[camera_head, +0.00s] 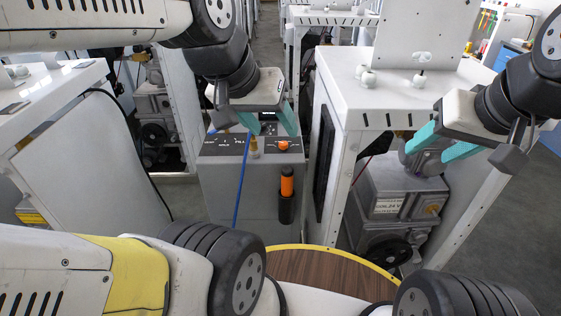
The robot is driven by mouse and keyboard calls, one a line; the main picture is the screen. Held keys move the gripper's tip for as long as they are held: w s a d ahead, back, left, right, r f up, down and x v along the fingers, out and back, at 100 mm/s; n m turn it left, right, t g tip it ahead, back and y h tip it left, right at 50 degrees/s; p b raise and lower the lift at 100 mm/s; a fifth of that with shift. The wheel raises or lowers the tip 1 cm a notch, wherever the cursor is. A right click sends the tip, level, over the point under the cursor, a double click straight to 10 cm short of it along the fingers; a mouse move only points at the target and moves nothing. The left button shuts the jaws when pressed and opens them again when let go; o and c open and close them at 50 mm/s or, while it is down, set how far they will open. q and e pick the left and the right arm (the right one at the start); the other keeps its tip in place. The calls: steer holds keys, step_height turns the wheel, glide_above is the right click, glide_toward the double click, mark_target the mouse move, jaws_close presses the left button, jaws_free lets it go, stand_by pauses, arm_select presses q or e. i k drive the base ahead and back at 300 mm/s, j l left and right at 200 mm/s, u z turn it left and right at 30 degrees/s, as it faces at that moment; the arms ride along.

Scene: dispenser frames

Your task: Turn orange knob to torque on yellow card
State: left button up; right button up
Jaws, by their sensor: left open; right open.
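The orange knob (283,146) sits on the dark sloped top panel of a grey dispenser box (225,185) in the middle. My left gripper (269,124) is open, its teal fingers above and behind the panel, with the knob just below the right finger; I cannot tell if they touch. My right gripper (438,145) is open and empty in front of the white frame at right. A small yellow label (31,217) shows at the far left; its text is unreadable and I cannot tell whether it is the yellow card. The knob's setting is too small to read.
An orange-handled tool (287,186) hangs in a black holder on the box front. A brass fitting (254,149) and a blue hose (241,182) are left of the knob. White frames (340,95) with grey pumps (392,205) stand close on the right, another white frame (75,135) on the left.

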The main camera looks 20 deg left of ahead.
mark_target(283, 145)
steer(key=k+j, duration=0.65)
steer(key=k, duration=0.15)
steer(key=k+u, duration=0.1)
steer(key=u, duration=1.95)
steer(key=z, duration=1.65)
